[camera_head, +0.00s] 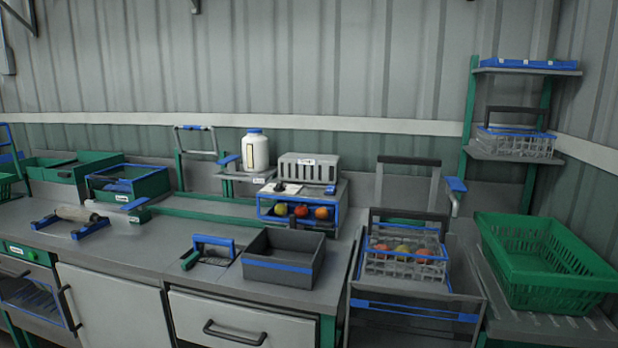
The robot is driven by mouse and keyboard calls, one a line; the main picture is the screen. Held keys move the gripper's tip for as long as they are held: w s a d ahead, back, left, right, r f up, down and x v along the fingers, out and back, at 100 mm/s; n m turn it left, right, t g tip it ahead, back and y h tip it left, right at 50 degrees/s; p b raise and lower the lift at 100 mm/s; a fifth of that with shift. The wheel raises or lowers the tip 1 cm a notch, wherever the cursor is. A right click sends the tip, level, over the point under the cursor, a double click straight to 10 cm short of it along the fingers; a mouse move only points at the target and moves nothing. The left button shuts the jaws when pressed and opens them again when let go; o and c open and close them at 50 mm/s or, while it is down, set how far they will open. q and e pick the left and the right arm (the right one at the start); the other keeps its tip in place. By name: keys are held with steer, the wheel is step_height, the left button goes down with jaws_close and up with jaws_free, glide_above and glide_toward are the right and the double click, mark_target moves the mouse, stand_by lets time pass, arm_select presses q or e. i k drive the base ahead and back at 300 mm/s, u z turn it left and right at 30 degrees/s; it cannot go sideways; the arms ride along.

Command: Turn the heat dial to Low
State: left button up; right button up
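At the lower left edge, a cabinet with a dark window door (35,297) stands under the counter. It has a green control strip (18,251) along its top. A small round pale knob (31,255) shows on the strip; it may be the heat dial, but it is too small to tell its setting or read any marks. Neither my left nor my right gripper is in view.
A green crate (545,262) and a wire basket (404,257) stand at right. Drawer handles (234,333) protrude at the front.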

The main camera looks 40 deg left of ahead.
mark_target(279, 187)
steer(key=i, duration=1.15)
steer(key=u, duration=2.8)
